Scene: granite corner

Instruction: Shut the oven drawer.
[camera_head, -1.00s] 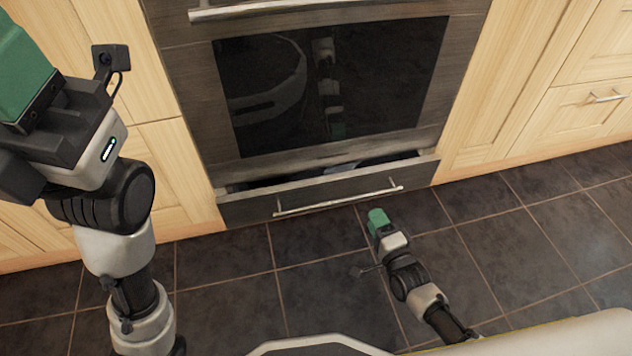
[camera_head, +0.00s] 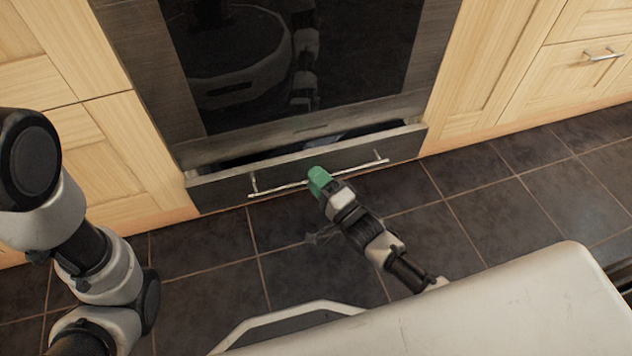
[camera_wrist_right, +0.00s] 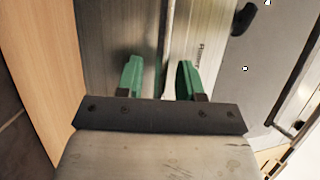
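The oven drawer (camera_head: 225,190) is a dark grey front below the oven, standing partly open with a dark gap along its top edge. Its silver bar handle (camera_head: 365,168) runs across the front. My right gripper (camera_head: 316,178), with green fingers, is at the drawer front by the middle of the handle. In the right wrist view its two fingers (camera_wrist_right: 160,80) are apart, with the thin handle bar (camera_wrist_right: 168,35) showing between them; contact cannot be told. My left gripper is outside the head view; only its arm shows at the left.
The oven door (camera_head: 290,60) with dark glass is above the drawer. Wooden cabinets stand at the left (camera_head: 120,150) and right (camera_head: 575,70). The dark tiled floor (camera_head: 480,190) in front is clear. My pale base fills the lower right.

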